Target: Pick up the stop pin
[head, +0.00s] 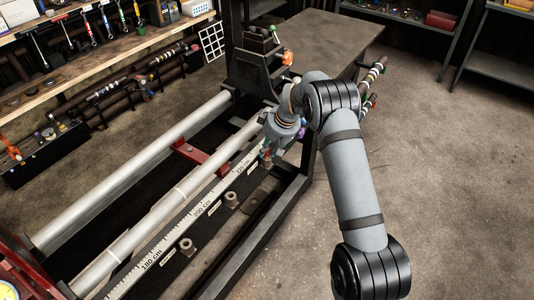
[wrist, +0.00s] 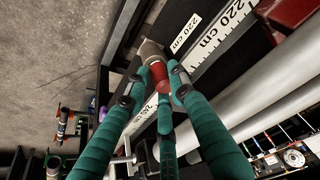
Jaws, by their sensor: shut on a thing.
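The stop pin (wrist: 162,82) shows as a small red piece between the green fingers in the wrist view. My gripper (wrist: 163,73) is shut on it, with fingertips against its sides. A brownish holder (wrist: 150,49) lies just beyond the pin, beside the 220 cm label. I cannot tell whether the pin's lower end is still in this holder. In the head view my gripper (head: 267,155) is low over the far part of the ruler rail, and the pin is mostly hidden by the fingers.
A long ruler strip (head: 172,241) runs along the lathe frame, with more holders (head: 231,199) beside it. Two pale shafts (head: 140,170) lie parallel to it, with a red bracket (head: 197,153) between them. A dark post (head: 257,65) stands behind my gripper. Open floor (head: 440,190) lies right.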

